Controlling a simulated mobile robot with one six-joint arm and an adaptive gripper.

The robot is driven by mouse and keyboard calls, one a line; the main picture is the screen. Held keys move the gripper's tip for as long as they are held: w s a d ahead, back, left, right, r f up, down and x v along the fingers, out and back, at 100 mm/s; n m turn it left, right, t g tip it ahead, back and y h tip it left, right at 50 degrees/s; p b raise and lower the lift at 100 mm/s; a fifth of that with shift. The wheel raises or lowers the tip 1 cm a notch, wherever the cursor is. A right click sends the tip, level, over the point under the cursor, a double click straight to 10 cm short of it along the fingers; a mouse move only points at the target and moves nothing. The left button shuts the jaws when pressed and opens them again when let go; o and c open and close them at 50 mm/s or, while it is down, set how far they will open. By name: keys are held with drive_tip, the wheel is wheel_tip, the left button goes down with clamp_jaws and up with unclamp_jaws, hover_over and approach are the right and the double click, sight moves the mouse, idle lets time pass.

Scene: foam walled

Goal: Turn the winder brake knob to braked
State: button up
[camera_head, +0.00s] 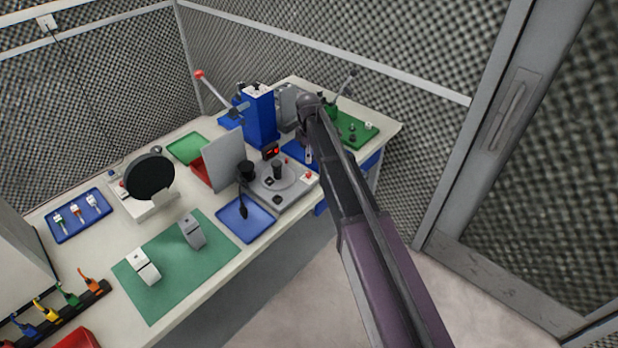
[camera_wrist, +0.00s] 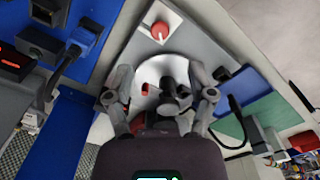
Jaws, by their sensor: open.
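The winder is a grey box (camera_head: 293,191) with a pale round disc and a dark upright post (camera_head: 277,168). A red knob with a white line sits at its right corner (camera_head: 309,175) and looks like the brake knob; it is larger in the wrist view (camera_wrist: 160,32). No braked mark is legible. My gripper (camera_wrist: 165,92) is open and empty, its fingers spread over the disc with the dark post between or below them. The red knob is beyond the fingertips, apart from them. In the head view my arm hides most of the gripper.
A blue block-shaped machine (camera_head: 261,118) with a red-tipped lever stands behind the winder. A grey upright panel (camera_head: 224,160) is to its left and a blue tray (camera_head: 246,220) in front. A green mat (camera_head: 168,275) lies at front left. Foam walls close off the back.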

sight(309, 173)
drive_tip(key=shift+f+b, duration=4.35)
drive_tip(key=shift+f, duration=0.25)
clamp_jaws()
